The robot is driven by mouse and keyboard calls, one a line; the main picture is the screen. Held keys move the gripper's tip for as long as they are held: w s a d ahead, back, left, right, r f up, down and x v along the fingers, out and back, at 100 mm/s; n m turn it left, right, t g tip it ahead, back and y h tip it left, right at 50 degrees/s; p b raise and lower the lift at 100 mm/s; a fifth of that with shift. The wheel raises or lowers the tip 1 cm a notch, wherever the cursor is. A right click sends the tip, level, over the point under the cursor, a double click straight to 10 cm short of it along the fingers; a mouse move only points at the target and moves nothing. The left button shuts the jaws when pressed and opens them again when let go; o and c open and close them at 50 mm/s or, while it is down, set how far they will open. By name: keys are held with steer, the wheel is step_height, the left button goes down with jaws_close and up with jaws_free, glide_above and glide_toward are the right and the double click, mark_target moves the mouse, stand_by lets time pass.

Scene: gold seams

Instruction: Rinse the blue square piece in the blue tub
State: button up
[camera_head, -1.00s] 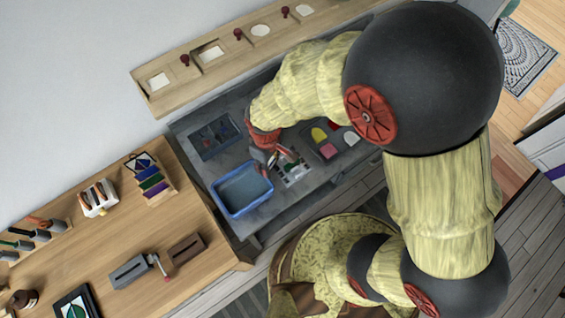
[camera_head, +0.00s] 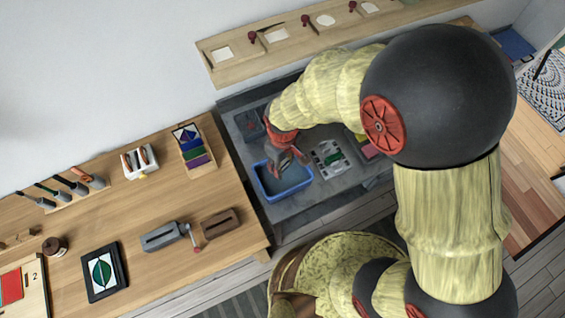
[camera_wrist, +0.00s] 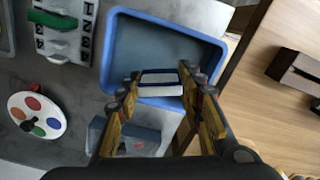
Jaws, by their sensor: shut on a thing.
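The blue tub (camera_head: 285,186) stands on the grey counter. It also shows in the wrist view (camera_wrist: 222,62), with its grey inside facing me. My gripper (camera_wrist: 160,84) is shut on the blue square piece (camera_wrist: 160,78), which shows a blue edge and a white side between the fingertips. The piece overlaps the tub's near rim in the wrist view; I cannot tell its exact height or whether it touches the tub. In the head view my gripper (camera_head: 288,160) is at the tub's far side, and the piece is hidden there.
A pale numbered rack (camera_head: 328,158) with a green piece lies right of the tub. A grey-blue bin (camera_head: 249,124) is behind it. A white disc with coloured spots (camera_wrist: 37,114) lies on the counter. A wooden table (camera_head: 150,215) with tools adjoins at left.

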steer(key=shift+f+b, duration=3)
steer(key=shift+f, duration=1.2)
steer(key=shift+w+d, duration=0.15)
steer(key=shift+d, duration=0.1)
steer(key=shift+w+d, duration=0.2)
steer(key=shift+d, duration=0.05)
steer(key=shift+s+a, duration=0.35)
steer(key=shift+a, duration=0.15)
steer(key=shift+r+p, duration=0.1)
steer(key=shift+p, duration=0.2)
steer(key=shift+r+p, duration=4.35)
steer(key=shift+r, duration=1.4)
steer(key=shift+f, duration=0.15)
